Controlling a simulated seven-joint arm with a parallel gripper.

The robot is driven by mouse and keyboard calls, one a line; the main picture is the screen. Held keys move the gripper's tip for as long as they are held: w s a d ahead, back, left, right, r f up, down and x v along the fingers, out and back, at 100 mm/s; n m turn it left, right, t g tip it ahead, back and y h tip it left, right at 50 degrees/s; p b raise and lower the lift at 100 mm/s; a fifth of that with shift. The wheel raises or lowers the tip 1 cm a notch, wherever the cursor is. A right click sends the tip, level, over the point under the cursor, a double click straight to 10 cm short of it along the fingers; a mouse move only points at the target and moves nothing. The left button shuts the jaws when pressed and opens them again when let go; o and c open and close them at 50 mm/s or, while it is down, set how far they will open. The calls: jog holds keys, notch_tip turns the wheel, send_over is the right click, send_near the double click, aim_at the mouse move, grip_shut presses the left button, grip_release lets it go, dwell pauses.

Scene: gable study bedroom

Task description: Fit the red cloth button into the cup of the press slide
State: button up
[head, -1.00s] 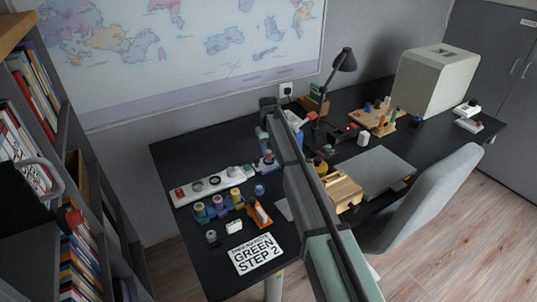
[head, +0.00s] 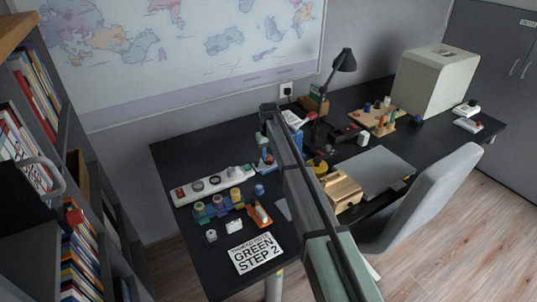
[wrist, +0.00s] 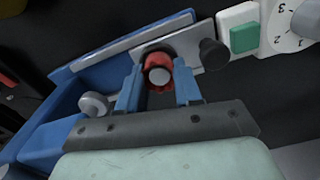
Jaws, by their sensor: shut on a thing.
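The red cloth button (wrist: 157,74), with a pale round centre, shows in the wrist view between the two blue fingers of my gripper (wrist: 158,90). My gripper is shut on it. The blue press (wrist: 65,115) lies around and beyond the fingers, with a grey metal slide plate (wrist: 190,45) behind the button. I cannot tell whether the button is inside the cup or just over it, because the button and fingers hide the cup. In the head view, the press (head: 267,166) is small and partly covered by my arm.
A white strip with dials (head: 213,184) stands left of the press; its green button (wrist: 243,38) is close by in the wrist view. Spools on a rack (head: 218,207), an orange tray (head: 259,215) and a "GREEN STEP 2" card (head: 255,253) lie nearer. A desk lamp (head: 345,62) stands behind.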

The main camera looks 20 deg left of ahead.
aim_at(269, 156)
jog(key=o, duration=0.8)
jog(key=shift+s+f, duration=0.1)
jog(key=shift+f, duration=0.5)
jog(key=shift+c, duration=0.2)
jog(key=shift+o, duration=1.2)
jog(key=shift+r, duration=0.15)
notch_tip(269, 156, up, 13)
jog(key=shift+r, duration=0.1)
